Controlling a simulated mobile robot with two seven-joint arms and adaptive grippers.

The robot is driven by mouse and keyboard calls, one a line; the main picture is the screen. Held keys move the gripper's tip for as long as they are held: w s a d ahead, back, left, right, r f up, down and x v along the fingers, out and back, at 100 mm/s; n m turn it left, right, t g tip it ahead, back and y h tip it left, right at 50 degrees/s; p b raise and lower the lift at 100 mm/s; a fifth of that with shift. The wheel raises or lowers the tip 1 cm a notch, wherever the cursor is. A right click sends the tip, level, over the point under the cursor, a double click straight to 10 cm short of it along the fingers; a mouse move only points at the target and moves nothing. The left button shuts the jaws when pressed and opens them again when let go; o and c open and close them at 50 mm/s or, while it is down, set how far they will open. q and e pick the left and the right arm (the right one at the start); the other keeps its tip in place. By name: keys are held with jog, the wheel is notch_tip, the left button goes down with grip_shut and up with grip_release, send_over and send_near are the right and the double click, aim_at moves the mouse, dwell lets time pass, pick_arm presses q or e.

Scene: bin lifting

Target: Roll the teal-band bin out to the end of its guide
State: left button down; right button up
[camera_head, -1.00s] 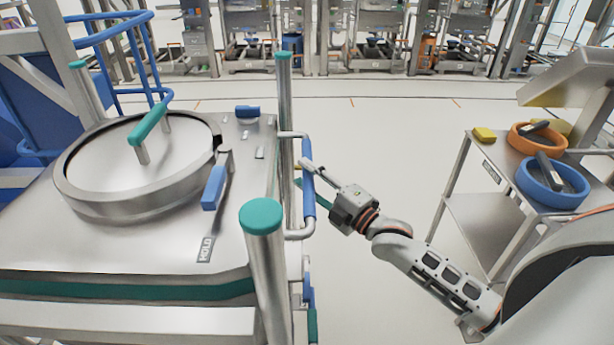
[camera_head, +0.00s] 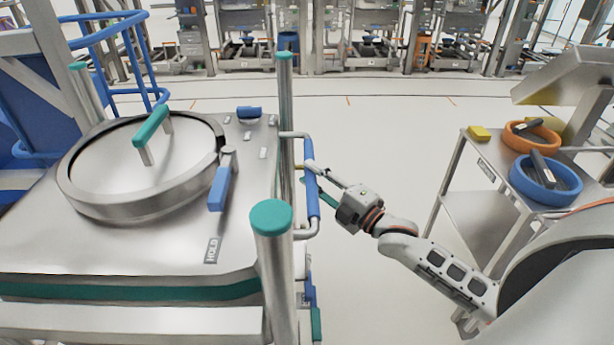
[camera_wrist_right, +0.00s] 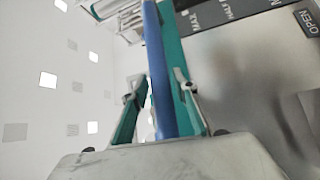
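The bin (camera_head: 130,240) is a large steel box with a teal band (camera_head: 130,290) below its top, at the left of the head view. A round lid (camera_head: 110,180) with a teal handle lies on top. A blue upright grip bar (camera_head: 312,185) stands on its right side; it also shows in the right wrist view (camera_wrist_right: 158,60). My right gripper (camera_head: 312,182) is at this bar. In the wrist view its teal fingers (camera_wrist_right: 160,100) stand either side of the bar, apart, with visible gaps. My left gripper is not in view.
A steel trolley (camera_head: 475,205) with an orange ring (camera_head: 530,133) and a blue ring (camera_head: 546,180) stands at the right. Teal-capped posts (camera_head: 272,215) rise at the bin's right edge. Blue railing (camera_head: 110,38) is behind the bin. Floor (camera_head: 400,140) between bin and trolley is clear.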

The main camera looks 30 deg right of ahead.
jog(key=shift+a, duration=0.1)
jog(key=shift+s, duration=0.15)
jog(key=v, duration=1.2)
dwell(0.4)
